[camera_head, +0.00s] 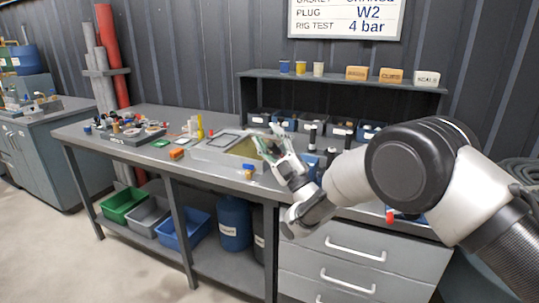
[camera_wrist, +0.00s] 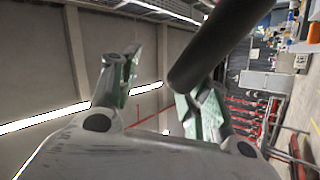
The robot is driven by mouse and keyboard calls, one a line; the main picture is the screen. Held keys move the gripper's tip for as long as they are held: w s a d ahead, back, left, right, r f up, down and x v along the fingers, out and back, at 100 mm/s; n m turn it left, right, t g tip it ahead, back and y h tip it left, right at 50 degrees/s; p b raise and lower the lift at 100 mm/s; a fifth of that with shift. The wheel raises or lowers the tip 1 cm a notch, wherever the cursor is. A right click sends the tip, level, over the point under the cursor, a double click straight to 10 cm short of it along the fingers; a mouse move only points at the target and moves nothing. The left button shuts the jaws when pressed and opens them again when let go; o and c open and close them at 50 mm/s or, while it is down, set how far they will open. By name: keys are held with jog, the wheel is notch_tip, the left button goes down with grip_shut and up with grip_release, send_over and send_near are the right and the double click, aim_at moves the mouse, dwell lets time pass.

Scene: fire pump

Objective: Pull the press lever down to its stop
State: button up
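My gripper (camera_head: 268,142) reaches over the bench, its fingers pointing up and to the left. In the wrist view its two fingers (camera_wrist: 165,88) stand apart with a gap between them. A thick dark round bar (camera_wrist: 222,42), which looks like the press lever, enters that view from the top right. Its rounded end shows between the fingers, nearer the right one. I cannot tell whether it touches a finger. In the head view the lever cannot be made out. A blue piece (camera_head: 310,160) beside my wrist may be part of the press, mostly hidden by my arm.
The bench (camera_head: 215,178) holds a grey framed tray (camera_head: 212,157), an orange block (camera_head: 177,154) and a parts tray (camera_head: 130,136). A shelf (camera_head: 345,80) with bins below stands at the back. Drawers (camera_head: 350,262) are under my arm. The floor in front is clear.

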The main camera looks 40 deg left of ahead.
jog(key=shift+r, duration=0.9)
jog(key=s+r+v, duration=0.1)
jog(key=v, duration=0.8)
jog(key=shift+s+d, duration=0.2)
jog(key=shift+s, duration=0.15)
